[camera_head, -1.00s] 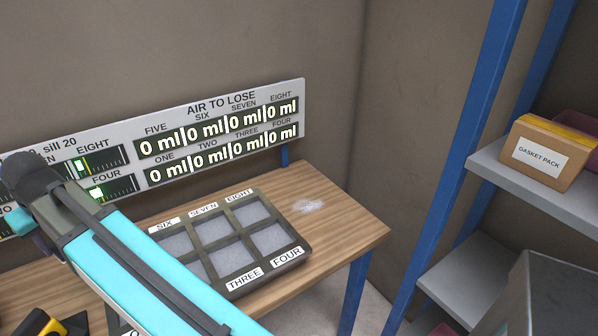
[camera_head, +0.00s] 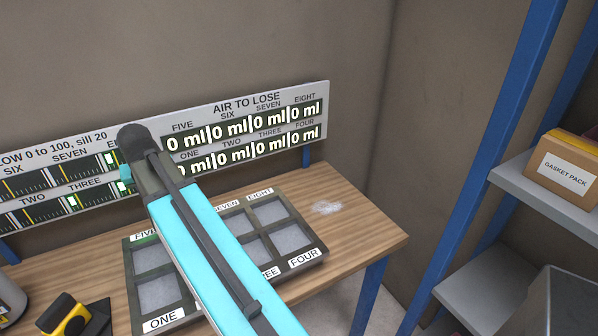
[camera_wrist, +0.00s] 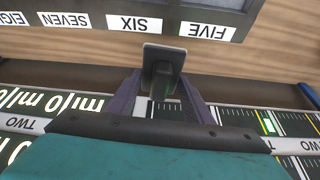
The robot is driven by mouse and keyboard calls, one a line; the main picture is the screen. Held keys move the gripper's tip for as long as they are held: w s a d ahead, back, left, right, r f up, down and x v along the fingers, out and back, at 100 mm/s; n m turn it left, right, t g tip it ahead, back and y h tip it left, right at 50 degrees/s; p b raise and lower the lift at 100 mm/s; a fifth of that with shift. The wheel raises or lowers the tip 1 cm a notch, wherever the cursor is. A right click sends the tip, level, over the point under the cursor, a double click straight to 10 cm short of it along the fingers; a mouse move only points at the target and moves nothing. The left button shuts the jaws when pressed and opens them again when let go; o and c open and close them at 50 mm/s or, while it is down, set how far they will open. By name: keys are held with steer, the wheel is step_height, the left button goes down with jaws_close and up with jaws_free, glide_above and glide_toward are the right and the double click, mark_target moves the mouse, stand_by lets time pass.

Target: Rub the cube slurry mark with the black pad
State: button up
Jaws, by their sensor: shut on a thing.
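The slurry mark is a pale, speckled smear (camera_head: 326,208) on the wooden bench top, right of the tray. In the wrist view my gripper (camera_wrist: 160,97) is shut on a dark grey-black pad (camera_wrist: 165,60) with a flat squarish face and a stem between the fingers. The pad is held near the tray's back edge, beside the labels FIVE and SIX, well apart from the mark. Whether it touches anything I cannot tell. In the head view my arm hides the gripper and the pad.
A dark tray (camera_head: 127,283) with several labelled, grey-filled compartments covers the bench's middle. A display board (camera_head: 320,95) stands behind it. A yellow and black object (camera_head: 66,316) is at lower left. Blue posts and shelves with a gasket pack box (camera_head: 563,172) are right. Bench around the mark is clear.

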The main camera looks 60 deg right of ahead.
steer(key=s+d+f+m+g+h+p, duration=0.15)
steer(key=s+d+m, duration=0.45)
steer(key=d, duration=0.8)
steer(key=s+d+f+m+g+h+p, duration=0.1)
steer(key=s+d+f+m, duration=0.15)
steer(key=s+d, duration=0.85)
steer(key=s+d+f+m+g+p, duration=0.2)
steer(key=s+d+m, duration=0.6)
steer(key=s+d, duration=1)
steer(key=shift+s+d+m+g+y, duration=0.4)
steer(key=shift+d+g, duration=0.25)
steer(key=shift+d, duration=0.2)
